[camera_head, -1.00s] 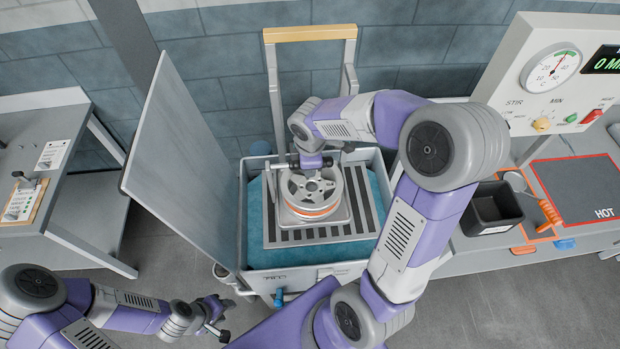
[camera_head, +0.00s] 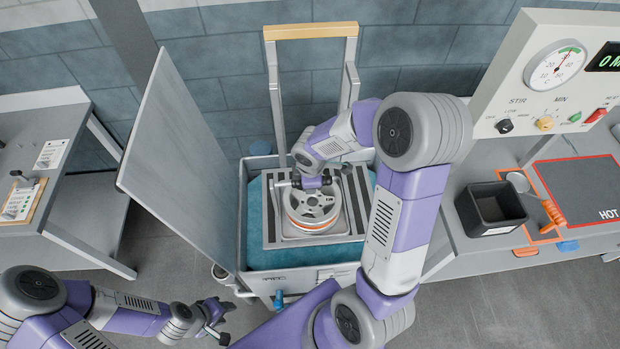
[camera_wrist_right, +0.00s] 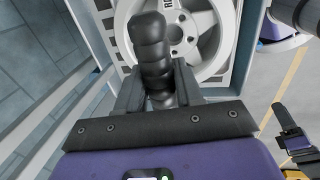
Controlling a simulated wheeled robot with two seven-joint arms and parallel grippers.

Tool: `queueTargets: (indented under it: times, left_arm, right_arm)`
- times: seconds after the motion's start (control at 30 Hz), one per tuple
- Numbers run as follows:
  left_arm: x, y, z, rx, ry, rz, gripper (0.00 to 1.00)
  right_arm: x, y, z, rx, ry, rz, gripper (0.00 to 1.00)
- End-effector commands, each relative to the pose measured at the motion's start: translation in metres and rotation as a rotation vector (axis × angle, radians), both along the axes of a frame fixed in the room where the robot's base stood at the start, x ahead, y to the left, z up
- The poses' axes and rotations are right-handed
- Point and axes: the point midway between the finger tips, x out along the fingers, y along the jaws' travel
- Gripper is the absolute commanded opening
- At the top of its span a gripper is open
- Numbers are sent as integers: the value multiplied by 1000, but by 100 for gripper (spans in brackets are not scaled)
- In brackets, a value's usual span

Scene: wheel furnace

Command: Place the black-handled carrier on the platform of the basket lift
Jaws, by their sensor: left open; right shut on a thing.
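The carrier (camera_head: 285,229) is a pale plate under a silver spoked wheel (camera_head: 309,208) with an orange line round its rim. My right gripper (camera_head: 312,182) is shut on its black handle, which fills the jaws in the right wrist view (camera_wrist_right: 152,50). The carrier is over the slatted grey platform (camera_head: 352,205) of the basket lift, inside the blue-lined tank. I cannot tell whether it touches the slats. The lift's upright frame with its yellow top bar (camera_head: 310,32) stands behind. My left gripper (camera_head: 222,326) is open and empty at lower left, outside the tank.
The tank's raised lid (camera_head: 180,165) stands on the left side. A bench with a clipboard (camera_head: 22,200) is farther left. At right are a black bin (camera_head: 490,208), an orange-handled tool (camera_head: 552,212), a hot plate (camera_head: 585,185) and a control panel with a dial (camera_head: 556,66).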

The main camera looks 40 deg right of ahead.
Motion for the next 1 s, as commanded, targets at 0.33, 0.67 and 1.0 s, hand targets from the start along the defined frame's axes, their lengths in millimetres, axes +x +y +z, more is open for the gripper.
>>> queueTargets:
  times: [0.33, 0.67, 1.0]
  left_arm:
    - [0, 0, -2, 0, 0, 0, 43]
    - [0, 0, 0, 0, 0, 0, 43]
    - [0, 0, 12, 0, 0, 0, 43]
  right_arm:
    - [0, 0, -2, 0, 0, 0, 62]
    - [0, 0, 1, 0, 0, 0, 62]
    - [-9, 5, 61, -1, -6, -2, 62]
